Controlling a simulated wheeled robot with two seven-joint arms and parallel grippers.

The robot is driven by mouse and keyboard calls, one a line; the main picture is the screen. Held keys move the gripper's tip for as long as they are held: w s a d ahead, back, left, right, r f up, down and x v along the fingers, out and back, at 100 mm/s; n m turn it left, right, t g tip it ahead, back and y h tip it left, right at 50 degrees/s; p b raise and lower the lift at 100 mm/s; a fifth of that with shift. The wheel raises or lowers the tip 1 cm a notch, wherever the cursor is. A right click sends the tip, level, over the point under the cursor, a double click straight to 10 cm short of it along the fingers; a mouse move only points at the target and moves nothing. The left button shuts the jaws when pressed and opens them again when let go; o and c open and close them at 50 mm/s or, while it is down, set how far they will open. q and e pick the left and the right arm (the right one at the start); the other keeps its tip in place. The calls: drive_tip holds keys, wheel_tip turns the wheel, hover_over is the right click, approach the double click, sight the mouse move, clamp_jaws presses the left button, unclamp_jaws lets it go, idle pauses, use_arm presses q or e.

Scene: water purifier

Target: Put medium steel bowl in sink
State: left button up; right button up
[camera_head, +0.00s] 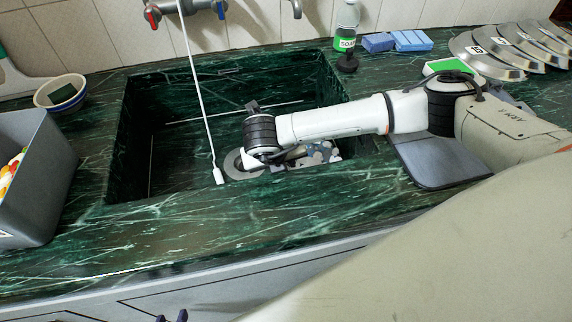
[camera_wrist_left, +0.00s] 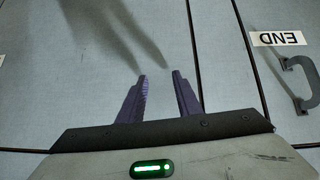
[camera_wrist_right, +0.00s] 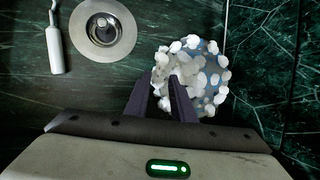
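The green marble sink (camera_head: 135,150) is in the middle of the head view. A round bluish thing (camera_wrist_right: 213,70) covered in white blobs lies in it, partly seen as a cluster in the head view (camera_head: 318,154); I cannot tell whether it is the steel bowl. My right gripper (camera_wrist_right: 164,76) reaches down into the sink. Its fingers are apart and overlap the near left edge of this thing; contact is unclear. My left gripper (camera_wrist_left: 160,73) is open and empty before the grey cabinet front, its tips at the bottom edge of the head view (camera_head: 172,316).
Overlapping round steel pieces (camera_head: 492,58) with labels lie at the right. A white stick (camera_head: 205,115) stands slanted in the sink by the drain (camera_wrist_right: 104,29). A small bowl (camera_head: 60,94) and grey bin (camera_head: 38,170) are left. A soap bottle (camera_head: 346,27) and blue sponges (camera_head: 410,40) stand behind.

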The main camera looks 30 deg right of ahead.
drive_tip(key=v, duration=0.6)
drive_tip(key=shift+r, duration=0.25)
drive_tip(key=shift+a+f, duration=0.1)
drive_tip(key=x, duration=1.1)
drive_tip(key=shift+f, duration=0.15)
drive_tip(key=shift+w+d+r, duration=0.15)
drive_tip(key=shift+d+r, duration=0.05)
drive_tip(key=shift+r, duration=2.05)
